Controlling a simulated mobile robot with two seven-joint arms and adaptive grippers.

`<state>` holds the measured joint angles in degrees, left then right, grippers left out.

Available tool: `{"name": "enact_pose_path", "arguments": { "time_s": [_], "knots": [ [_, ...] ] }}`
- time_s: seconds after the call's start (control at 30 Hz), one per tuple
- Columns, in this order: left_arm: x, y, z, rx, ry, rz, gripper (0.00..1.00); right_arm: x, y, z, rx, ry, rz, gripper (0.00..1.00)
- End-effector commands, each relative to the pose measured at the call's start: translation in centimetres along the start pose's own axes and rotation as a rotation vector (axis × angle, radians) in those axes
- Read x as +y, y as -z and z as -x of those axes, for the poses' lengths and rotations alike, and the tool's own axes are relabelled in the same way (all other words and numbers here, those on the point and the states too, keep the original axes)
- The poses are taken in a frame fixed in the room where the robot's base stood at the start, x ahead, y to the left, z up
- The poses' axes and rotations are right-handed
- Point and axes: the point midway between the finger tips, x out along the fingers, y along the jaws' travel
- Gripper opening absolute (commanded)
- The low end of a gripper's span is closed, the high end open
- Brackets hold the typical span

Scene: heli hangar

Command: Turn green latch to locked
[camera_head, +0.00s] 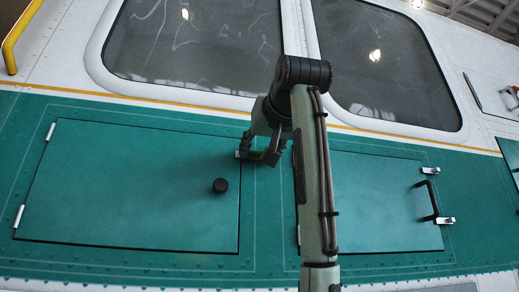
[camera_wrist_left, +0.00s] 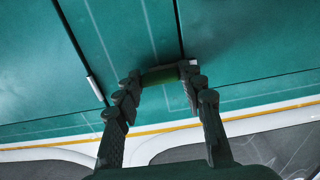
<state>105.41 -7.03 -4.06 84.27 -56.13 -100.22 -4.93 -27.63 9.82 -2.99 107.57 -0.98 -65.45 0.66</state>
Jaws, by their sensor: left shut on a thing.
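The green latch (camera_head: 249,154) sits at the upper right edge of the left teal door (camera_head: 120,190), beside the door's seam. It lies about level in the head view. My left gripper (camera_head: 259,155) is shut on the latch; its fingers hide part of it. In the left wrist view the dark green latch (camera_wrist_left: 160,75) spans between the two fingertips of my left gripper (camera_wrist_left: 160,78), with a small pale piece by its right end near the seam. The left door looks closed. My right gripper is not in view.
A second teal panel (camera_head: 385,200) with a black handle (camera_head: 429,201) and pale latches is to the right, partly behind my arm. Windows lie above, and a yellow rail (camera_head: 18,40) is at upper left.

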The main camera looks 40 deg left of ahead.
Motion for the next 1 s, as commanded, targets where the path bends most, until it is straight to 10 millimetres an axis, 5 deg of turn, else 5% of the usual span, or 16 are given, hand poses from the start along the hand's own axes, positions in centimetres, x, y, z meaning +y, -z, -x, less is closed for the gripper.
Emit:
{"name": "enact_pose_path", "arguments": {
  "time_s": [0.5,0.53,0.7,1.0],
  "knots": [
    [0.01,-0.01,0.01,0.0,0.0,0.02,0.1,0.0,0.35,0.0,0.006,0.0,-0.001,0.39],
    [0.01,-0.01,0.01,0.0,0.0,0.02,0.4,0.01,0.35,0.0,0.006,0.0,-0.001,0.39],
    [0.01,0.0,0.02,0.0,0.0,0.019,0.6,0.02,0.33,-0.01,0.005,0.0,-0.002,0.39],
    [0.02,0.02,0.17,0.001,0.0,0.019,0.6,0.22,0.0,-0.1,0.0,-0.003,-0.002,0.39]
  ]
}}
